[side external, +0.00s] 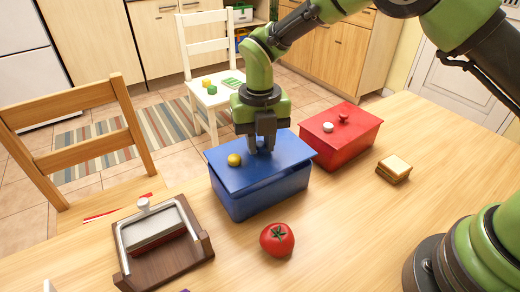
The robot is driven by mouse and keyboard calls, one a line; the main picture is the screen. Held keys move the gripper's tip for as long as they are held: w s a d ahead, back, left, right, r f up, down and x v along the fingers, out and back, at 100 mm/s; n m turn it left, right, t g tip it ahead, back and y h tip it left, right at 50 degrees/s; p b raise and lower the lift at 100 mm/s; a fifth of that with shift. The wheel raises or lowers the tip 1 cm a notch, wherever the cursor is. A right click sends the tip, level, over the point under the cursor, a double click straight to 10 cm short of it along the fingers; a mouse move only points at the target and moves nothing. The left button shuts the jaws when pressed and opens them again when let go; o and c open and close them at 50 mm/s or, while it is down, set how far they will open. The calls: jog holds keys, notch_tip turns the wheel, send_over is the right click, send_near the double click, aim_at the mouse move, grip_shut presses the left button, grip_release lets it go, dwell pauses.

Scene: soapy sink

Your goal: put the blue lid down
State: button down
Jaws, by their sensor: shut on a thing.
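The blue lid (284,163) is a flat plate at the top of the blue box (262,195). It lies over the opening, and I cannot tell whether a thin gap is left under it. A small round yellow thing (234,160) sits on its left part. My gripper (262,147) points down at the middle of the lid and is shut on it, most likely by a handle. Its fingers hide the place of the grip. The inside of the box is hidden.
A red box (340,150) with a red lid stands close on the right. A tomato (277,239) lies in front, a sandwich (394,169) at the right, and a wooden stand with a metal frame (163,243) at the left. Bare table lies between the tomato and sandwich.

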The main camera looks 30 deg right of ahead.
notch_tip(320, 180, up, 8)
jog(key=shift+f, duration=0.1)
jog(key=s+d+f, duration=0.1)
jog(key=s+d, duration=0.1)
jog(key=s+d+f, duration=0.1)
jog(key=d, duration=0.1)
jog(key=s+d+f, duration=0.2)
jog(key=shift+s+d, duration=0.25)
jog(key=shift+s, duration=0.05)
send_over(353, 214)
notch_tip(353, 214, down, 3)
jog(key=shift+f, duration=4.85)
jog(key=shift+f, duration=0.1)
jog(key=c, duration=1)
grip_release()
jog(key=shift+o, duration=0.2)
